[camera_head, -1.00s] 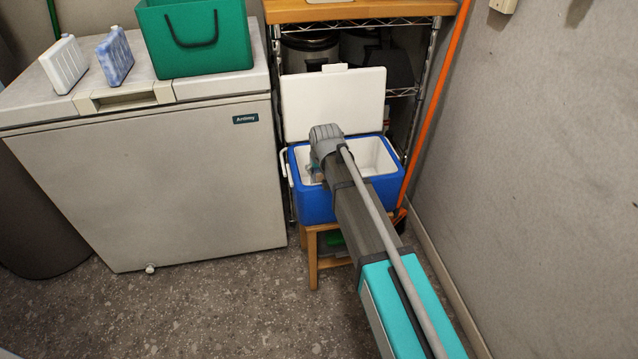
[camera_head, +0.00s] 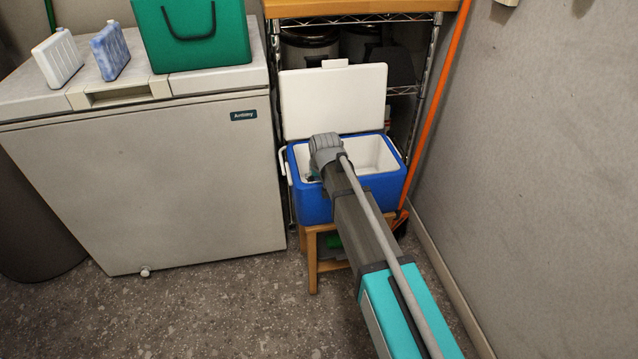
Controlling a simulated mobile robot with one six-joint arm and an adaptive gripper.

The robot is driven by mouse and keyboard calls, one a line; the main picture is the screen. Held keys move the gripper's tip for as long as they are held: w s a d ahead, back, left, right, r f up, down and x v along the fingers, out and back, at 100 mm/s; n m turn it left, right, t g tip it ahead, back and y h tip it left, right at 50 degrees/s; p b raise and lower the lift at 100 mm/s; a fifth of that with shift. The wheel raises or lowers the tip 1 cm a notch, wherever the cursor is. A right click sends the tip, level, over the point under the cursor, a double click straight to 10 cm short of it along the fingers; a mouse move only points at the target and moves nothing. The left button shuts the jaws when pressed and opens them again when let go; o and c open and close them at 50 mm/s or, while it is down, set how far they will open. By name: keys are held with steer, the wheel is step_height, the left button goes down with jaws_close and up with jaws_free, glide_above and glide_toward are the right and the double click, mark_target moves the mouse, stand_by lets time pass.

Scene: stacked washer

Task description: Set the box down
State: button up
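My arm reaches in from the lower right over an open blue cooler box (camera_head: 311,205) with a white inside and a raised white lid (camera_head: 333,104). The arm's grey end covers the left part of the cooler's opening. Only a small bit of my gripper (camera_head: 314,175) shows at the cooler's left inner side; the fingers are hidden behind the wrist. I cannot tell whether it holds a box. A green box (camera_head: 196,40) with a dark handle stands on the white chest freezer (camera_head: 165,190), away from my gripper.
The cooler stands on a small wooden stool (camera_head: 312,262). Behind it is a wire shelf (camera_head: 352,20) with dark pots. Two ice packs (camera_head: 110,52) stand on the freezer. An orange pole (camera_head: 436,100) leans near the right wall. Floor at the front left is clear.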

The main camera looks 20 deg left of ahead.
steer(key=shift+f, duration=0.15)
steer(key=shift+f, duration=0.1)
steer(key=o, duration=1.2)
steer(key=shift+r, duration=0.2)
steer(key=p+v, duration=1.1)
steer(key=v, duration=0.1)
steer(key=shift+w, duration=0.1)
steer(key=shift+d, duration=0.15)
stand_by(0.7)
